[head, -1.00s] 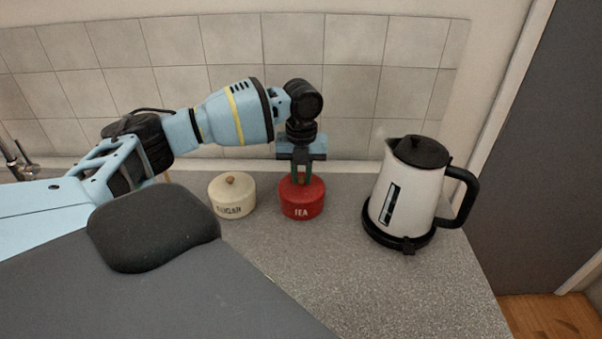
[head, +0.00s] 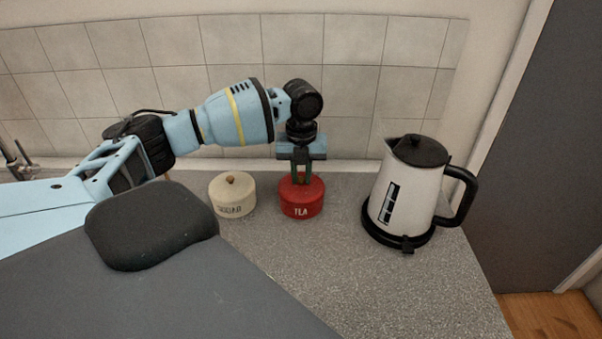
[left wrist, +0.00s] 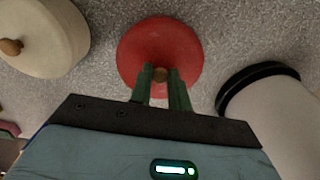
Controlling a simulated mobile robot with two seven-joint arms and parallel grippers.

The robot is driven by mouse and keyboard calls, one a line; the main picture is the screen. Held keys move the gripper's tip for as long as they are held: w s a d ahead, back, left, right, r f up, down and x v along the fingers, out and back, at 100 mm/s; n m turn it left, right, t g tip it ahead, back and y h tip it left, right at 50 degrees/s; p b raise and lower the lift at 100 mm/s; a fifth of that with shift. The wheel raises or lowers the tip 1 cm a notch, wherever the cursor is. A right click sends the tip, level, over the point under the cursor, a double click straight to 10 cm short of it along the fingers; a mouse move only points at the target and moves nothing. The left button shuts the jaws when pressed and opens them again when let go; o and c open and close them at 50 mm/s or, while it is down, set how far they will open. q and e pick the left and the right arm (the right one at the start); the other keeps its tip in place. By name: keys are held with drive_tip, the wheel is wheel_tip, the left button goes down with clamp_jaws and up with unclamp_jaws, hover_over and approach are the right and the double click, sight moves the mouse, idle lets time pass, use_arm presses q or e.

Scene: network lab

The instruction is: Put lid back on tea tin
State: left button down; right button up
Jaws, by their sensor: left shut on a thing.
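The red tea tin (head: 301,207) stands upright on the counter, with its label facing me. Its red lid (left wrist: 133,52) is on top of the tin, as the left wrist view also shows, and I see no clear gap between them. My left gripper (head: 301,181) points straight down over the tin. Its green fingers (left wrist: 163,78) are shut on the lid's small wooden knob (left wrist: 160,73). The fingers hide part of the lid. My right gripper is in neither view.
A cream sugar tin (head: 233,199) with a wooden knob stands just left of the tea tin. A white and black kettle (head: 404,190) stands to the right. The grey counter (head: 340,270) in front is clear. A tiled wall (head: 355,95) is behind.

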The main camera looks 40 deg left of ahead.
use_arm(q)
drive_tip(key=c, duration=0.8)
unclamp_jaws()
drive_tip(key=shift+o, duration=0.2)
drive_tip(key=shift+r+p, duration=0.35)
drive_tip(key=shift+r, duration=3.2)
clamp_jaws()
